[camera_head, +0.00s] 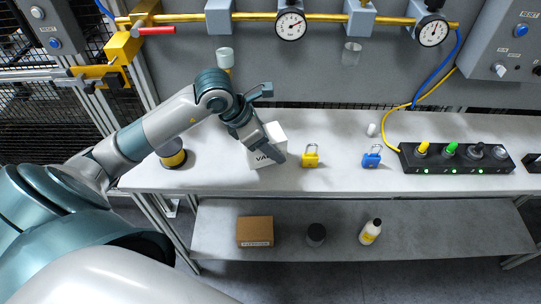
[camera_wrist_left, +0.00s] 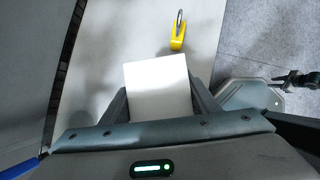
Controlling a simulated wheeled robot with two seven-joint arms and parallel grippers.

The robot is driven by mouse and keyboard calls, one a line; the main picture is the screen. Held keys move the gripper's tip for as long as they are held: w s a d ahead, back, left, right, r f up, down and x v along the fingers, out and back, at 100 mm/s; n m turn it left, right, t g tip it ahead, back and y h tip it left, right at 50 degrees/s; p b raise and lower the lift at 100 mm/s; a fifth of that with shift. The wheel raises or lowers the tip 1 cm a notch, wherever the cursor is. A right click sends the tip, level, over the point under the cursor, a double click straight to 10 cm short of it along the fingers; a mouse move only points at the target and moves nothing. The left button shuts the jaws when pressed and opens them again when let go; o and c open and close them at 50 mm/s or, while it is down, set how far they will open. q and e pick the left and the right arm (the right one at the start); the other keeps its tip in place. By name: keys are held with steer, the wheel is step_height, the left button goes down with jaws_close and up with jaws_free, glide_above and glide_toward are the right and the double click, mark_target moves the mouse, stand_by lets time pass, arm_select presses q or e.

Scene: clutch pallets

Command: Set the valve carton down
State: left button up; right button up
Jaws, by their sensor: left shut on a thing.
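In the left wrist view the carton (camera_wrist_left: 158,88) shows as a plain white face between the two fingers (camera_wrist_left: 160,104). The carton looks upright and at or just above the bench; I cannot tell whether it touches.
A yellow padlock (camera_head: 311,156) stands close right of the carton, with a blue padlock (camera_head: 372,157) farther right. A yellow-and-dark cylinder (camera_head: 173,157) stands to the left. A black indicator strip (camera_head: 458,159) lies at right. The lower shelf holds a brown box (camera_head: 255,231) and two containers.

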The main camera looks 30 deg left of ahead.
arm_select(q)
steer(key=shift+s+f, duration=0.1)
stand_by(0.3)
steer(key=shift+f+b, duration=0.95)
steer(key=shift+f, duration=1)
steer(key=shift+f, duration=0.1)
steer(key=o, duration=1.3)
steer(key=shift+a+r, duration=0.1)
steer(key=shift+r, duration=0.1)
